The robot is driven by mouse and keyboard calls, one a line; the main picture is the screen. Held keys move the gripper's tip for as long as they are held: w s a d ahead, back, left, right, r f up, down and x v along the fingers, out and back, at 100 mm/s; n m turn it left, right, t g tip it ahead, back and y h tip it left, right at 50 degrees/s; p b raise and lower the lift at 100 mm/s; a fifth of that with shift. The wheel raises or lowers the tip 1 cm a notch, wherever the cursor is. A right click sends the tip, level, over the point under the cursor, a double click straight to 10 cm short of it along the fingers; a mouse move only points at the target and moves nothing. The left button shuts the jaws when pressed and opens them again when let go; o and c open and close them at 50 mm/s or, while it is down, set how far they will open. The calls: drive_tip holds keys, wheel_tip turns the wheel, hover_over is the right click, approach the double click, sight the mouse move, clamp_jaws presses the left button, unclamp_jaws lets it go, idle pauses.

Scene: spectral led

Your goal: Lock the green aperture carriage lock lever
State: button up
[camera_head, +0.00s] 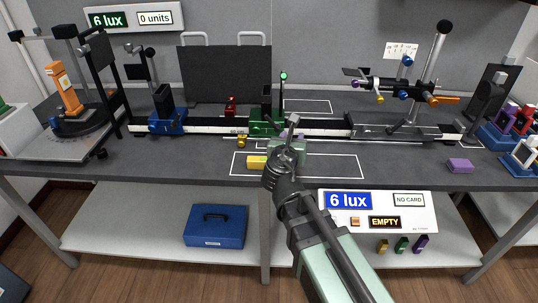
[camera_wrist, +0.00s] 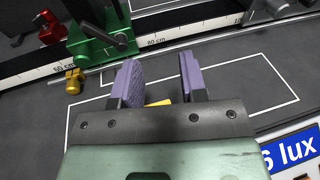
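The green aperture carriage (camera_head: 262,127) sits on the rail near the middle of the bench, just beyond my gripper (camera_head: 290,138). In the wrist view the carriage (camera_wrist: 92,46) is at the upper left, with a black lever (camera_wrist: 108,36) slanting across its front and ending in a round knob. Whether this lever is locked cannot be told. My gripper (camera_wrist: 160,78) is open, its two purple pads apart with nothing held between them. It is over the bench in front of the rail, right of and nearer than the carriage. In the head view the lever is too small to make out.
A red part (camera_wrist: 48,28) stands left of the carriage, and a small yellow part (camera_wrist: 74,80) lies before the rail. A yellow block (camera_head: 257,162) lies below my gripper. A blue carriage (camera_head: 166,122) is farther left on the rail. Bench right of my gripper is mostly clear.

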sight(269, 120)
drive_tip(key=a+n+y, duration=0.1)
drive_tip(key=a+n, duration=0.1)
drive_tip(key=a+f+n+t+y+b, duration=0.1)
drive_tip(key=a+n, duration=0.1)
drive_tip(key=n, duration=0.1)
drive_tip(key=a+n+t+y, duration=0.1)
drive_tip(key=a+n, duration=0.1)
drive_tip(key=n, duration=0.1)
drive_tip(key=shift+a+f+y, duration=0.3)
drive_tip(key=shift+a+f, duration=0.1)
drive_tip(key=shift+a+r+n, duration=0.2)
drive_tip(key=shift+r+n, duration=0.05)
drive_tip(key=shift+n, duration=0.25)
drive_tip(key=shift+w+r, duration=0.15)
drive_tip(key=shift+w, duration=0.25)
drive_tip(key=w, duration=1)
drive_tip(key=shift+d, duration=0.1)
clamp_jaws()
